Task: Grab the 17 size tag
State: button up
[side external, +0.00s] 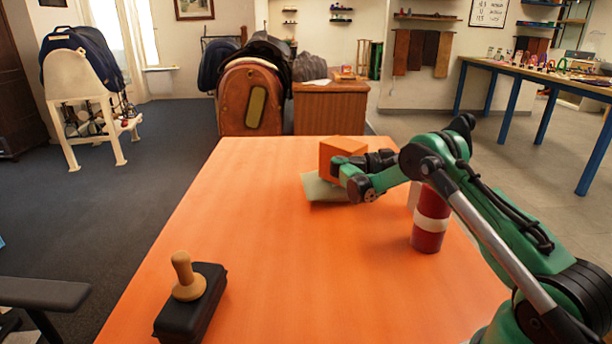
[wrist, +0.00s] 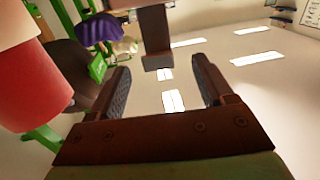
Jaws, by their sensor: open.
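I cannot make out a tag reading 17 in either view. In the wrist view a small green tag-like piece (wrist: 97,68) shows on a dark brown rounded thing, left of the left finger; its marks are too small to read. My gripper (wrist: 163,76) is open, with two dark fingers apart and nothing held between them. A brown block-like part (wrist: 155,38) shows beyond the gap. In the side view my gripper (side external: 338,168) is at the front of an orange box (side external: 341,149), and I cannot tell whether they touch.
A pale green flat piece (side external: 322,190) lies under the box on the orange table (side external: 270,230). A red and white cylinder (side external: 431,220) stands close to my arm. A black block with a wooden knob (side external: 188,285) is at front left. The table's middle is clear.

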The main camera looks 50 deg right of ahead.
jog(key=shift+x, duration=2.9)
jog(key=shift+a, duration=0.1)
grip_shut()
